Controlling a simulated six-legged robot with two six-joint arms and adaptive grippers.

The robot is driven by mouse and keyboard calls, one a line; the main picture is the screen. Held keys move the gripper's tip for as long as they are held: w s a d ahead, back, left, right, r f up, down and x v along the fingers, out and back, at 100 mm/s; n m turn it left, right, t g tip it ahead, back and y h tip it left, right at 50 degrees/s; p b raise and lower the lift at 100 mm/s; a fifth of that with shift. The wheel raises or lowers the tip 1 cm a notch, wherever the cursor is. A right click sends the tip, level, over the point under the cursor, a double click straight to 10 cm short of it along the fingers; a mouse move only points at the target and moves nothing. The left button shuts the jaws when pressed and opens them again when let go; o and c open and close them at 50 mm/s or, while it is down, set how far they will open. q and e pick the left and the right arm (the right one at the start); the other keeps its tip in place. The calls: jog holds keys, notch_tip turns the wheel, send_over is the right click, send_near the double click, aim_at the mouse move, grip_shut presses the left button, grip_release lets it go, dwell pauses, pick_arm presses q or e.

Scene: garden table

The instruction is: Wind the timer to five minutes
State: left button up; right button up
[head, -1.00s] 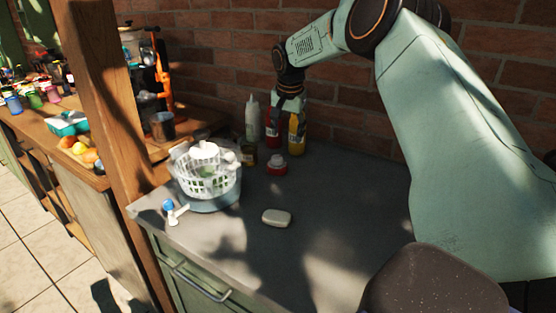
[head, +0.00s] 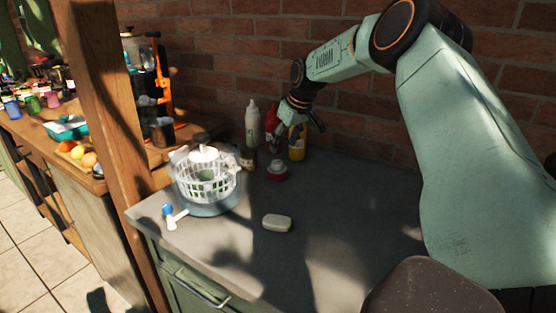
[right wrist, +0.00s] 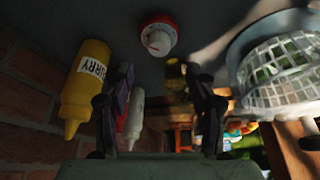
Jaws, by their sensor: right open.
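The timer (head: 277,170), red with a white knob on top, stands on the grey counter (head: 335,205) in front of the sauce bottles. In the right wrist view the timer (right wrist: 157,37) is at the top, beyond my fingertips and apart from them. My right gripper (head: 301,122) is open and empty above and behind the timer, near the bottles. Its two dark fingers (right wrist: 160,84) stand wide apart in the wrist view. My left gripper is in neither view.
Yellow (head: 297,143), red (head: 271,120) and white (head: 252,124) bottles stand behind the timer by the brick wall. A salad spinner (head: 207,180) is to its left. A white bar (head: 277,223) lies in front. The counter to the right is clear.

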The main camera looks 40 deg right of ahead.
aim_at(277, 162)
jog(key=b+x, duration=0.1)
jog(key=x, duration=0.6)
jog(key=shift+d+f, duration=0.1)
jog(key=shift+f, duration=0.2)
jog(key=shift+w, duration=0.1)
jog(key=c, duration=1.1)
jog(key=shift+r+p, duration=0.1)
jog(key=shift+p, duration=0.4)
jog(key=shift+c, duration=0.2)
jog(key=m+h+p, duration=0.1)
jog(key=m+p, duration=0.1)
jog(key=p, duration=0.2)
jog(key=m+h+p, duration=0.1)
jog(key=m+p, duration=0.2)
jog(key=p, duration=0.2)
jog(key=shift+a+r+g, duration=0.1)
jog(key=shift+a+g, duration=0.1)
jog(key=shift+g, duration=0.2)
jog(key=shift+m+h+p, duration=0.3)
jog(key=shift+m+p, duration=0.6)
jog(key=shift+m, duration=0.3)
jog(key=shift+w+m+g+h, duration=0.1)
jog(key=shift+m+g+h, duration=0.25)
jog(key=shift+m, duration=0.55)
jog(key=shift+m+p, duration=0.3)
